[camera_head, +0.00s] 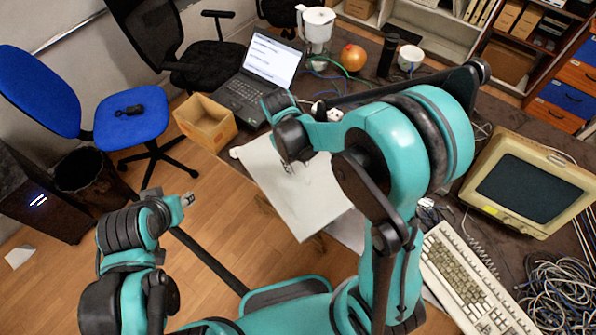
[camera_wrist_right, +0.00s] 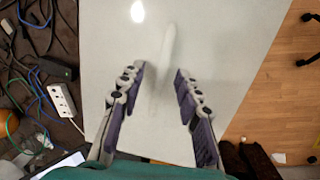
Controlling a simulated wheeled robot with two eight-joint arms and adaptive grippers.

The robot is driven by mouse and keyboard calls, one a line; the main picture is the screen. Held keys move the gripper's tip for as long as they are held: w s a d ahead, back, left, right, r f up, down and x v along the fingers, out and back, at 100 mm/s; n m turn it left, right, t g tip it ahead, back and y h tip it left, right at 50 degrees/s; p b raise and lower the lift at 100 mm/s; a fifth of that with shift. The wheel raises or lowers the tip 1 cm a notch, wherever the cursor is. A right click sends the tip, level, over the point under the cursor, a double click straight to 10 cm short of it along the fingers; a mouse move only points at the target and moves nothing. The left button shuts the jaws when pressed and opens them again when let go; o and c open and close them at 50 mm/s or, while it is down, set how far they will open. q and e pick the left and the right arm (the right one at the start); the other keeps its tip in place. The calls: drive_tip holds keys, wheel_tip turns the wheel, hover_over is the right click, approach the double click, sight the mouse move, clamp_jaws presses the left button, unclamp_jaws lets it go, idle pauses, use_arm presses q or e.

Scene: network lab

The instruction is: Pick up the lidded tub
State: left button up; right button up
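I cannot make out a lidded tub in either view; my right arm hides part of the table in the head view. My right gripper (camera_head: 291,165) is over the pale board (camera_head: 315,205). In the right wrist view, its two purple-padded fingers (camera_wrist_right: 160,95) are apart, with only the pale board (camera_wrist_right: 225,45) and a faint light streak between them. My left gripper (camera_head: 188,200) is at the lower left, away from the table, and too small to show its opening.
An open cardboard box (camera_head: 207,123) and a laptop (camera_head: 262,78) are near the board. A white jug (camera_head: 316,25), an orange-red round thing (camera_head: 353,57) and a white cup (camera_head: 410,58) stand behind. A monitor (camera_head: 530,185), keyboard (camera_head: 475,280) and cables (camera_head: 560,290) crowd the right.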

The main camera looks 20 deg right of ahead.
clamp_jaws()
drive_tip(key=shift+r, duration=0.15)
